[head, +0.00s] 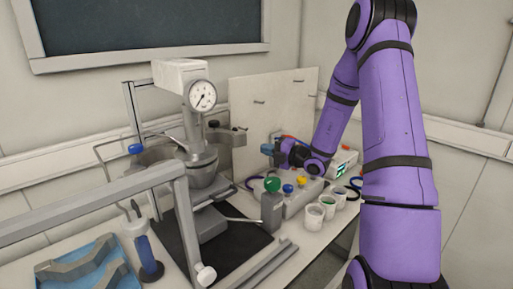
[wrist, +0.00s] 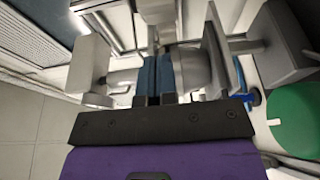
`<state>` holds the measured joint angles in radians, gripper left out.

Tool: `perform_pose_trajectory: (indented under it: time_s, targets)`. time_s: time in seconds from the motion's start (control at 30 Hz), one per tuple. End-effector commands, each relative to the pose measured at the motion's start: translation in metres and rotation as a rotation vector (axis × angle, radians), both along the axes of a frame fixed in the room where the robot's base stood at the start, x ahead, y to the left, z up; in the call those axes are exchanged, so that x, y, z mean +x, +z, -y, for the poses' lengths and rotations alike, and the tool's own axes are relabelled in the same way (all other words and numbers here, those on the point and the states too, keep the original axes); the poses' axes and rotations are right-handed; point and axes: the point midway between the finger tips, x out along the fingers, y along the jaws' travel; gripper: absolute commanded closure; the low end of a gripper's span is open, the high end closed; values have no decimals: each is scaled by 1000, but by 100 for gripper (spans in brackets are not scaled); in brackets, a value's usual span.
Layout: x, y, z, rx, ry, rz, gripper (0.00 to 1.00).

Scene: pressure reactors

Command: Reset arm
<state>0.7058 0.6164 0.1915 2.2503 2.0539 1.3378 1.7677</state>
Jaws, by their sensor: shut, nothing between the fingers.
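My purple arm comes down from the right in the head view and bends back toward the bench. My gripper (head: 268,149) is at the arm's end, in front of the pale upright panel, above the back of the bench and to the right of the reactor. In the wrist view the blue fingers of my gripper (wrist: 157,60) lie side by side, closed, with nothing seen between them. Grey metal parts show beyond and beside the fingers there.
The reactor (head: 203,165) with its gauge (head: 202,96) stands left of my gripper. A green-topped grey block (head: 272,206), several coloured knobs and small cups (head: 314,217) sit below it. A blue tray (head: 85,268) lies front left. The pale panel (head: 262,110) stands behind.

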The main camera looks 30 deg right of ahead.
Motion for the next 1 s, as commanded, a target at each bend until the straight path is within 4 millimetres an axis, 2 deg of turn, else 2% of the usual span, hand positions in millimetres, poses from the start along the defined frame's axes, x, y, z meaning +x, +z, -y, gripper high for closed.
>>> perform_pose_trajectory:
  time_s: [0.1,0.3,0.67,0.77,0.83,1.0]
  targets:
    - [-19,0,12,0,-3,0,100]
    - [-40,0,25,0,-1,-1,100]
    - [-47,2,26,-10,8,3,100]
    - [-49,11,13,-69,56,24,100]
    - [-52,23,-4,-156,123,55,100]
    - [-74,59,-64,-467,371,195,100]
